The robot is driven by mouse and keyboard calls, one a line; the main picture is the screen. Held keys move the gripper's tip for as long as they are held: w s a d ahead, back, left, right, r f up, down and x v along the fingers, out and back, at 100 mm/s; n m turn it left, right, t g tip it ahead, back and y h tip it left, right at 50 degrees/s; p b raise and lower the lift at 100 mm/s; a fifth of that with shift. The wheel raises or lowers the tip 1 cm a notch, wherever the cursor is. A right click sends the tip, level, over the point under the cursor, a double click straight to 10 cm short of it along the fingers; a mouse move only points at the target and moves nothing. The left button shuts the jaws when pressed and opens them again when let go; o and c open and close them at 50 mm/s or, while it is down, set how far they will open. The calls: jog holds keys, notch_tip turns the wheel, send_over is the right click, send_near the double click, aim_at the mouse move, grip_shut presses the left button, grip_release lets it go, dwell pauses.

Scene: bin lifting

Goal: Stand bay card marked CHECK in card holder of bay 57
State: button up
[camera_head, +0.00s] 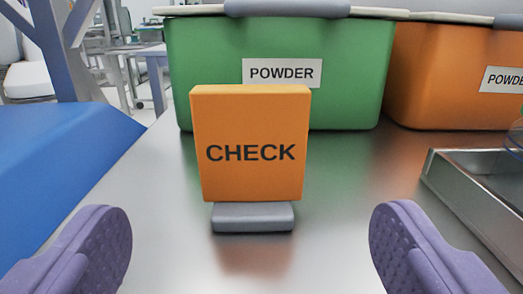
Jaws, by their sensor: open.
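The orange bay card marked CHECK (250,125) stands upright in a small grey card holder (252,217) on the metal shelf. Its face is toward me. My gripper (251,250) is open, with one purple finger at the lower left and the other at the lower right. The fingers are wide apart, with the card and holder beyond and between them, and nothing is held. No bay number can be read in this view.
A green bin labelled POWDER (345,95) stands behind the card. An orange bin (440,75) with a similar label is to its right. A metal tray (470,185) lies at the right edge. A blue surface (60,160) is at the left. The shelf around the holder is clear.

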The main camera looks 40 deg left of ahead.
aim_at(253, 145)
jog(key=b+x, duration=0.2)
jog(key=x, duration=0.4)
jog(key=shift+w+a, duration=0.25)
jog(key=c, duration=1.3)
jog(key=shift+r, duration=0.2)
